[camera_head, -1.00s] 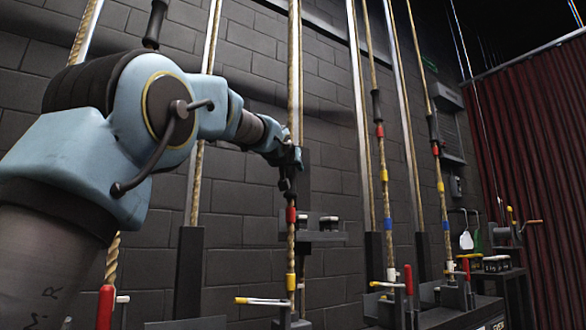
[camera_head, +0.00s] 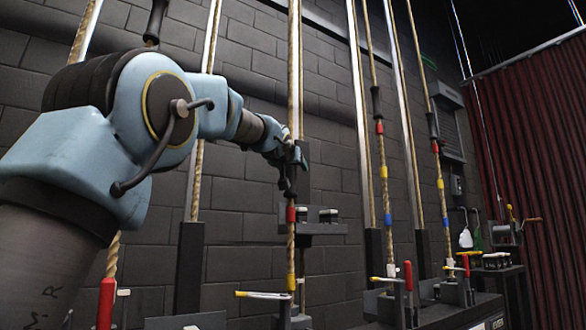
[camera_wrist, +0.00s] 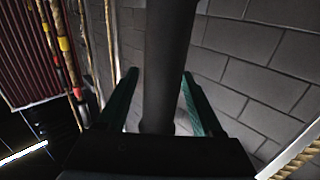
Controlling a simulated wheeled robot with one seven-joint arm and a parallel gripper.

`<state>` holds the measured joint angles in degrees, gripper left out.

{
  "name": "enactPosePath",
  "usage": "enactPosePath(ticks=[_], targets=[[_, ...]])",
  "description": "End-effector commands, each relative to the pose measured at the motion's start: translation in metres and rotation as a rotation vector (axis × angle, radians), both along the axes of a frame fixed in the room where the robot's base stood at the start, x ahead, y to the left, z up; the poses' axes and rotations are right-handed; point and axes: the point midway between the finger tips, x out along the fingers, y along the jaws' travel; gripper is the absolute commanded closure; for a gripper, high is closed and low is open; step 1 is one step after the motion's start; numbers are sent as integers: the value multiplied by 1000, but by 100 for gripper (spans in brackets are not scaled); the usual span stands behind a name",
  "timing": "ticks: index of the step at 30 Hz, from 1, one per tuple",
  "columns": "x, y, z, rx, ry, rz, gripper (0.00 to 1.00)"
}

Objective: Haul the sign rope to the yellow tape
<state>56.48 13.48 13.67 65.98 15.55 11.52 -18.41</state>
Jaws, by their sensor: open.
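A tan rope (camera_head: 291,249) hangs in front of the wall, with a black sleeve, a red tape (camera_head: 291,214) below it and a yellow tape (camera_head: 291,282) lower down. My gripper (camera_head: 289,184) is at the black sleeve, above the red tape. In the wrist view my gripper's two green fingers (camera_wrist: 158,102) stand open on either side of the dark sleeve (camera_wrist: 166,62), with gaps to it. A lever with a yellow handle (camera_head: 262,295) sits at the rope's foot. No label naming the rope is legible.
More ropes with red, yellow and blue tapes (camera_head: 388,219) hang to the right. A dark shelf carriage (camera_head: 318,227) is just right of the rope. Red-handled levers (camera_head: 408,275) stand low on the right. A brick wall (camera_head: 250,215) is close behind; a red curtain (camera_head: 535,130) hangs far right.

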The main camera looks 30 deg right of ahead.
Motion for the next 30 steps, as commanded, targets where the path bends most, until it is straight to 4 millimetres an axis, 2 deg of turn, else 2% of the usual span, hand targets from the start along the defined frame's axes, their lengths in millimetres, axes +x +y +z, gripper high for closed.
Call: enactPosePath(ticks=[7,21,30], targets=[[-7,4,0,-1,-2,-1,32],[-70,59,-3,-1,0,-2,32],[-83,70,0,-1,1,0,32]])
